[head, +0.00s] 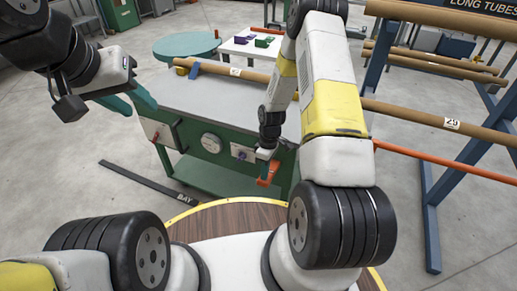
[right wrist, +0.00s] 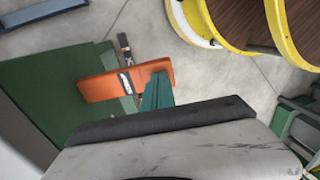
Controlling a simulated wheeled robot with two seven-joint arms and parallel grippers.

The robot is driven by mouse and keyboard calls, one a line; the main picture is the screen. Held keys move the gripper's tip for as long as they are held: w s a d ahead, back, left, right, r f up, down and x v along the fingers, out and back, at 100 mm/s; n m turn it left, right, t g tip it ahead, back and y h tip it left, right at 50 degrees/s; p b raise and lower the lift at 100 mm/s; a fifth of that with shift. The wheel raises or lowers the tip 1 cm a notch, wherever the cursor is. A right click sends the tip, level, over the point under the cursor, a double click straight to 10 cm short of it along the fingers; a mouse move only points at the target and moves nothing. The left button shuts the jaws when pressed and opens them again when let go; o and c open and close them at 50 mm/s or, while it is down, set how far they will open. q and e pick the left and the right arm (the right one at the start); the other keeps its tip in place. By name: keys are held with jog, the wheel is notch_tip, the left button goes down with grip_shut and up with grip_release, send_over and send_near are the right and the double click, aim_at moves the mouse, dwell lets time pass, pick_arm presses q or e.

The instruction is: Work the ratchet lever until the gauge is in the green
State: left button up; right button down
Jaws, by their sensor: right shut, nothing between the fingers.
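The green winder bench (head: 222,180) with a grey top stands in front of me in the head view. Its round white gauge (head: 211,142) is on the front; the needle is too small to read. The orange lever handle (head: 268,174) sticks out at the bench's right front; it also shows in the right wrist view (right wrist: 105,86). My right gripper (head: 265,155) is shut and empty right at the handle. Its teal fingers (right wrist: 157,94) overlap the handle's end in the wrist view; contact cannot be told. My left gripper (head: 130,100) is open and empty, left of the bench.
A cardboard tube (head: 235,72) lies along the bench's back. A panel with a red knob (head: 156,136) is on the front left. A blue rack (head: 432,205) with long tubes stands at the right. A dark strip marked BAY (head: 145,180) lies on the floor.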

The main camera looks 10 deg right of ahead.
aim_at(263, 185)
jog(key=shift+t+h, duration=0.3)
jog(key=shift+t, duration=0.1)
jog(key=f, duration=0.1)
jog(key=s+f, duration=0.1)
jog(key=f, duration=0.1)
jog(key=a+f, duration=0.1)
jog(key=f, duration=0.1)
jog(key=shift+s+f, duration=0.15)
jog(key=shift+s, duration=0.15)
jog(key=shift+s+f, duration=0.15)
jog(key=shift+f, duration=1.2)
